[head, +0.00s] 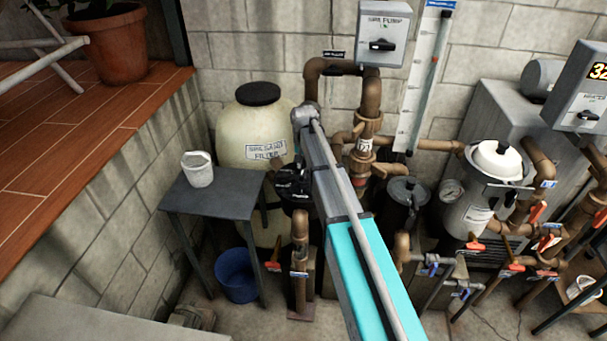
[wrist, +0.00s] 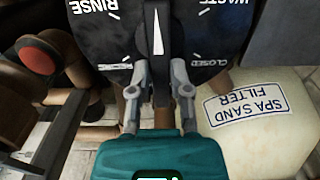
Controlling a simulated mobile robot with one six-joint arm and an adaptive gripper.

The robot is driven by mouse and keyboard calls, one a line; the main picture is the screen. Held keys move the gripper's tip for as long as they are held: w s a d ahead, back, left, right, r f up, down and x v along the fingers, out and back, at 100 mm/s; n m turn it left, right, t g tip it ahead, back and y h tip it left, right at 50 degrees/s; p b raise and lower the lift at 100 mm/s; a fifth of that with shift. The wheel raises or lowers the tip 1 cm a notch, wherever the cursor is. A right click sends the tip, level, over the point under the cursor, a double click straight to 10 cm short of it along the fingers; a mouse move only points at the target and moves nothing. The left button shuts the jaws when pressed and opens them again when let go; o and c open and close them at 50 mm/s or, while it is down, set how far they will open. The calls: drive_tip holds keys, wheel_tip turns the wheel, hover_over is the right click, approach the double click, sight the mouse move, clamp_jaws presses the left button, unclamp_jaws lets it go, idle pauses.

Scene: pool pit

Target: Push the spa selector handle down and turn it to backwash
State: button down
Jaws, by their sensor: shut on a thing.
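The spa selector is a black dial (wrist: 105,40) filling the top of the wrist view, with white labels reading RINSE, WASTE and CLOSED; another label is partly hidden by a finger. Its black handle (wrist: 157,45) carries a white pointer and stands between my fingers. My gripper (wrist: 158,80) is shut on the handle's near end, one finger on each side. Whether the handle is pressed down cannot be told. The backwash label cannot be seen.
The cream spa sand filter tank (head: 235,130) stands behind the selector. Brown pipes (head: 372,100) rise to its right, with a grey pump switch box (head: 383,30) above.

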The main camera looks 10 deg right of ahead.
drive_tip(key=shift+w+f+b, duration=0.1)
drive_tip(key=shift+f+b, duration=0.3)
drive_tip(key=shift+f, duration=0.05)
idle(0.4)
drive_tip(key=n, duration=1.2)
idle(0.4)
drive_tip(key=shift+c, duration=2.2)
unclamp_jaws()
